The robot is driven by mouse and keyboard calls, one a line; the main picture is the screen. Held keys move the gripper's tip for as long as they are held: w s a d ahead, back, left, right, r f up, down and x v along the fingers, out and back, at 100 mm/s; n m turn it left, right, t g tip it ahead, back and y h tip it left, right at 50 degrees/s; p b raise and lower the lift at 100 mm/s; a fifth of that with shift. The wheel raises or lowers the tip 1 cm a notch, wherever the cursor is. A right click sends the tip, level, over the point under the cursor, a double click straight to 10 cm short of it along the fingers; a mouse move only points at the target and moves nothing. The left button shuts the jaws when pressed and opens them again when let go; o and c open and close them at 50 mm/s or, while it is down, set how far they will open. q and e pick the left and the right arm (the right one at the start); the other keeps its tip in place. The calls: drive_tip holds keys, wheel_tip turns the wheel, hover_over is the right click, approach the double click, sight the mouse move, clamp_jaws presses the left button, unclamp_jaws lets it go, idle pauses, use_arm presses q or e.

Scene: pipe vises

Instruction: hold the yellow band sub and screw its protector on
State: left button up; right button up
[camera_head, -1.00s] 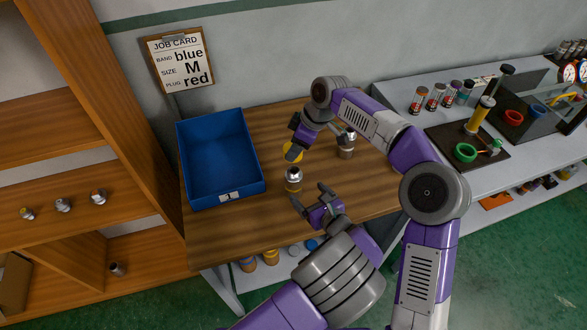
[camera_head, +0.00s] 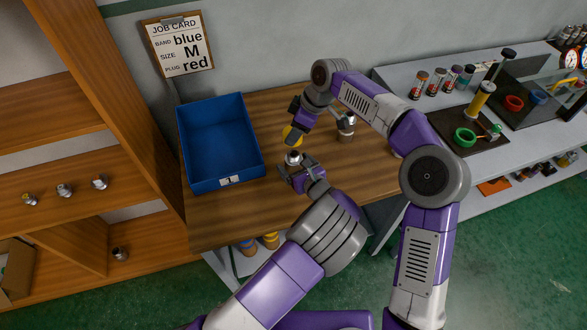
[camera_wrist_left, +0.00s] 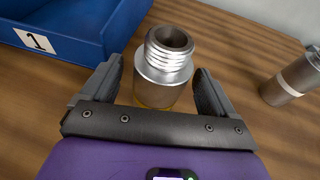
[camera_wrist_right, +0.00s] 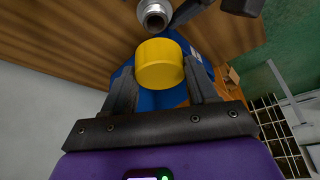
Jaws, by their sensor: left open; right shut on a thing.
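The yellow band sub (camera_wrist_left: 165,68) stands upright on the bench, its silver threaded end up and a trace of yellow low on its body. My left gripper (camera_wrist_left: 158,88) is open, with one finger on each side of the sub; I cannot tell whether they touch it. The head view shows the sub's top (camera_head: 293,158) at my left gripper (camera_head: 297,172). My right gripper (camera_wrist_right: 163,85) is shut on the yellow protector (camera_wrist_right: 159,63), also visible in the head view (camera_head: 292,135). It holds the protector above the bench, behind the sub and apart from it.
A blue bin (camera_head: 182,150) labelled 1 stands left of the sub. Another grey metal sub (camera_head: 346,130) stands to the right on the bench (camera_head: 225,215). A wooden shelf (camera_head: 50,185) with small parts is at left. A job card (camera_head: 178,45) hangs on the wall.

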sight(296, 154)
use_arm(q)
drive_tip(key=shift+x, duration=1.5)
drive_tip(key=c, duration=1.5)
use_arm(e)
drive_tip(key=shift+d+f, duration=0.15)
drive_tip(key=shift+f, duration=2.35)
